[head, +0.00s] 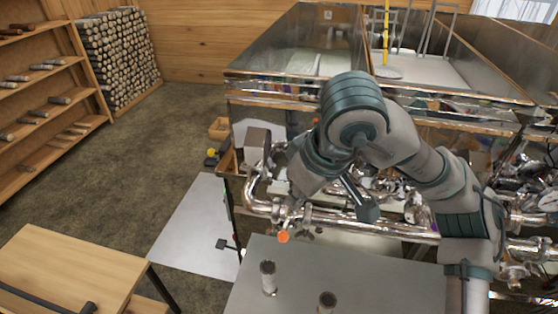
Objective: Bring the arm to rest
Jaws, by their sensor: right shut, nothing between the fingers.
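My right arm comes in from the lower right, bends at a raised elbow and reaches down to the left in front of the evaporator (300,88). My right gripper (293,206) is at the end of this arm, near the shiny pipes (345,220) and just above an orange knob (283,237). It is shut with nothing visible in it. Its fingertips are small and partly lost against the pipes, so I cannot tell whether they touch anything. My left arm and gripper are not in view.
A grey table (310,262) in front carries two metal cylinders (268,278), (327,302). A wooden table (70,265) with a dark rod stands at lower left. Wooden shelves (45,72) and stacked logs (118,55) are at back left. The floor (150,140) between is open.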

